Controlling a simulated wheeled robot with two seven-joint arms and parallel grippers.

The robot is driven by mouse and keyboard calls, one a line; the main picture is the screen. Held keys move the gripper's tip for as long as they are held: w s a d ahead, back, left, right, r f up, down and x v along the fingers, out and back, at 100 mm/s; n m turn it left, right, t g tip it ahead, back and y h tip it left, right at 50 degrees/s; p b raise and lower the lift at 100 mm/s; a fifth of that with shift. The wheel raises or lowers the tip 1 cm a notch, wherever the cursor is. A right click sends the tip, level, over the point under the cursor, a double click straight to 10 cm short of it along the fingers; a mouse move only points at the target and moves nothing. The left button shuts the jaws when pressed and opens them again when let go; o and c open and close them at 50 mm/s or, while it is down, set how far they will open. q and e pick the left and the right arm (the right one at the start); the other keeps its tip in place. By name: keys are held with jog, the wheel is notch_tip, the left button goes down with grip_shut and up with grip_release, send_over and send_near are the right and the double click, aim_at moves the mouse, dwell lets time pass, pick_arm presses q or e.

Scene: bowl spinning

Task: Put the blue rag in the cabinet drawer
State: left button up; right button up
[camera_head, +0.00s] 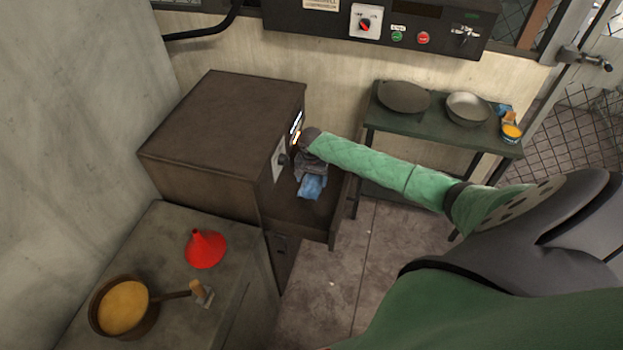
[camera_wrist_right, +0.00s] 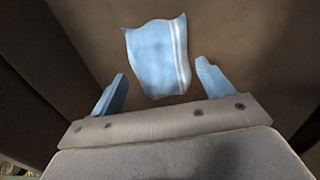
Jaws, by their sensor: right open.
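The blue rag (camera_wrist_right: 157,58) lies on the brown drawer bottom (camera_wrist_right: 235,45) in the right wrist view, with a white stripe near its right side. In the head view, a patch of blue shows at my right gripper (camera_head: 312,186), over the pulled-out drawer (camera_head: 333,226) of the brown cabinet (camera_head: 222,115). In the right wrist view my right gripper (camera_wrist_right: 160,92) is open, with its two blue fingers apart on either side of the rag's near end. The rag is not pinched between them. My left gripper is not in view.
A grey counter at the lower left holds a red funnel (camera_head: 205,248) and a pot with yellow contents (camera_head: 124,306). A green side table (camera_head: 440,131) with pans stands to the right of the cabinet. Bare floor (camera_head: 330,290) shows below the drawer.

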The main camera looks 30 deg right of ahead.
aim_at(312, 183)
notch_tip(312, 183, up, 4)
jog(key=p, duration=0.3)
jog(key=shift+f, duration=0.2)
jog(key=shift+r, duration=2.75)
